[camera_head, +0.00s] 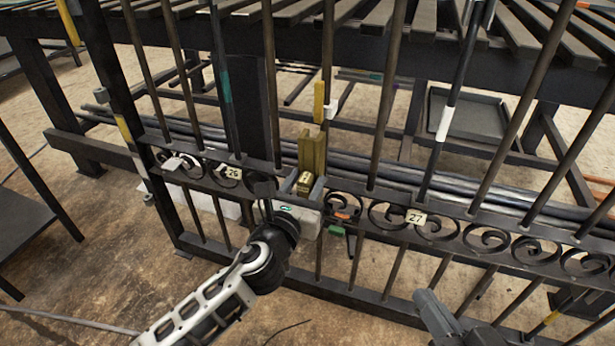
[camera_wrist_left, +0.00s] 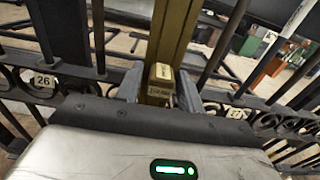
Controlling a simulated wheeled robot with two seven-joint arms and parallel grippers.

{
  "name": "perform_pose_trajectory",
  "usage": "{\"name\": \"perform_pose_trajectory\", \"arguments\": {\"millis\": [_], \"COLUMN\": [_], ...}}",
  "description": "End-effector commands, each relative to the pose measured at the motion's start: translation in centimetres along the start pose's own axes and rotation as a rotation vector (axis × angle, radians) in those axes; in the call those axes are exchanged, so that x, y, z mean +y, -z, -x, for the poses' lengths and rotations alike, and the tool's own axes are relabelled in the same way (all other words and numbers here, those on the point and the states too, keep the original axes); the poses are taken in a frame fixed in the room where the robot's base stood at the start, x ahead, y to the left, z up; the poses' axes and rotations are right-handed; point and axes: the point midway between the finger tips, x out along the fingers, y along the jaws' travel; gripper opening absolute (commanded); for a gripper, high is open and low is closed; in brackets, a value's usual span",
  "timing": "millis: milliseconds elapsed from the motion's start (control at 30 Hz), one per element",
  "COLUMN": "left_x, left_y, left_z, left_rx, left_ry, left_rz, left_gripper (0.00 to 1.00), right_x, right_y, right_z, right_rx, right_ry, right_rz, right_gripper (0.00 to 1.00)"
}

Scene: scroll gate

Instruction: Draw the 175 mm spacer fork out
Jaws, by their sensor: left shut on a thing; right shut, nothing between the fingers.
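The brass-coloured spacer fork (camera_head: 312,153) stands upright at the gate's scroll band, between the number tags 26 and 27. A small block with a marked label (camera_wrist_left: 161,77) shows on its near face in the left wrist view; the lettering is too small to read surely. My left gripper (camera_head: 306,185) is shut on the fork, one finger on each side. The fork's two bars rise above the fingers in the left wrist view (camera_wrist_left: 170,40). Its lower end is hidden by my gripper. My right gripper (camera_head: 432,310) shows only partly at the bottom of the head view, apart from the gate.
The dark iron gate (camera_head: 470,222) with upright bars and scrolls spans the view. Tag 26 (camera_head: 233,173) and tag 27 (camera_head: 416,218) flank the fork. A slatted bench with a grey tray (camera_head: 468,115) and long pipes lies behind. The floor in front is mostly clear.

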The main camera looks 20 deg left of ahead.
Motion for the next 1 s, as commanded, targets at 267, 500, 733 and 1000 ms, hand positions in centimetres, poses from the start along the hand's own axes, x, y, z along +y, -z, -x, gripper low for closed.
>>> {"name": "perform_pose_trajectory", "arguments": {"millis": [267, 500, 733, 1000], "left_x": [0.0, 0.0, 0.0, 0.0], "left_y": [-0.2, -0.2, -0.2, -0.2], "left_z": [1.6, 2.9, 4.2, 5.8], "left_rx": [-0.005, -0.004, -0.005, -0.004], "left_ry": [0.000, 0.001, 0.001, 0.001], "left_rz": [-0.001, 0.000, -0.001, -0.001], "left_gripper": [0.01, 0.01, 0.01, 0.01], "right_x": [-0.1, -0.2, -0.2, -0.2], "right_y": [0.3, 0.4, 0.5, 0.5], "right_z": [0.1, 0.1, 0.1, 0.1], "right_rx": [-0.001, -0.001, -0.001, -0.001], "right_ry": [0.000, 0.000, 0.000, 0.000], "right_rz": [0.000, 0.000, 0.000, 0.000], "right_gripper": [0.00, 0.00, 0.00, 0.00]}}
